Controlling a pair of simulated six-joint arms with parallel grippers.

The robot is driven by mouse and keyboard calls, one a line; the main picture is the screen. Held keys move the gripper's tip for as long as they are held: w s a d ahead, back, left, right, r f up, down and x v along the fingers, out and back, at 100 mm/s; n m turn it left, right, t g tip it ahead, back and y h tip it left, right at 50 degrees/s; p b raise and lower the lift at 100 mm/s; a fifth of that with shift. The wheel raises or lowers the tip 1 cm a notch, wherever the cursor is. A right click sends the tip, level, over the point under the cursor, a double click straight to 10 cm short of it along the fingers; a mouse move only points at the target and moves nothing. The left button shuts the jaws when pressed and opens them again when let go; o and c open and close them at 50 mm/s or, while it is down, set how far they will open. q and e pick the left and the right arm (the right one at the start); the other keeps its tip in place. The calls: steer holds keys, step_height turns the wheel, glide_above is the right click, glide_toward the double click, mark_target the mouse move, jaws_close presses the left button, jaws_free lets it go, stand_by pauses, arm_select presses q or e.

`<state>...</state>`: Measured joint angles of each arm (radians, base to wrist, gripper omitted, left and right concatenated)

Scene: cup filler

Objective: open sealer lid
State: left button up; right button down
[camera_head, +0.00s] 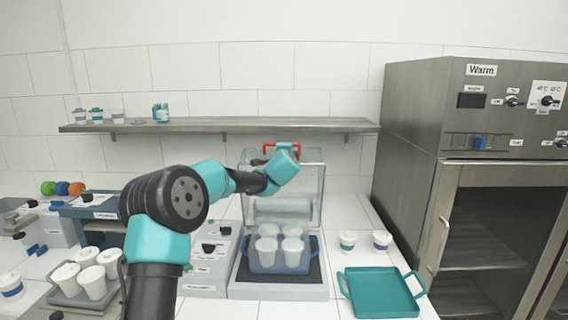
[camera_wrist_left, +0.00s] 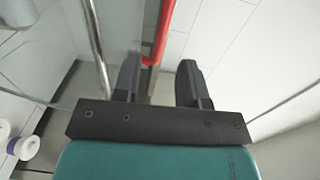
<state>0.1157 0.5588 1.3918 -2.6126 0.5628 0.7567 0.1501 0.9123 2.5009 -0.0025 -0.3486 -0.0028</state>
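The sealer (camera_head: 279,287) stands in the middle of the counter. Its clear lid (camera_head: 312,185) looks raised upright at the back, with a red handle (camera_head: 297,144) at its top. My left gripper (camera_head: 284,153) is at this handle, and its fingers are hard to make out in the head view. In the left wrist view the gripper (camera_wrist_left: 159,82) has its fingers apart. The red handle (camera_wrist_left: 162,30) shows between them, closer to the left finger. A blue tray (camera_head: 262,267) with several white cups (camera_head: 291,251) sits on the sealer base. My right gripper is not in view.
A teal tray (camera_head: 381,297) lies right of the sealer, with two banded cups (camera_head: 347,240) behind it. A steel warming cabinet (camera_head: 425,150) stands at the right. A grey tray (camera_head: 68,297) of cups is at the left. A shelf (camera_head: 220,126) runs along the back wall.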

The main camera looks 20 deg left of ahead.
arm_select(q)
steer(key=v, duration=1.4)
steer(key=shift+s, duration=0.15)
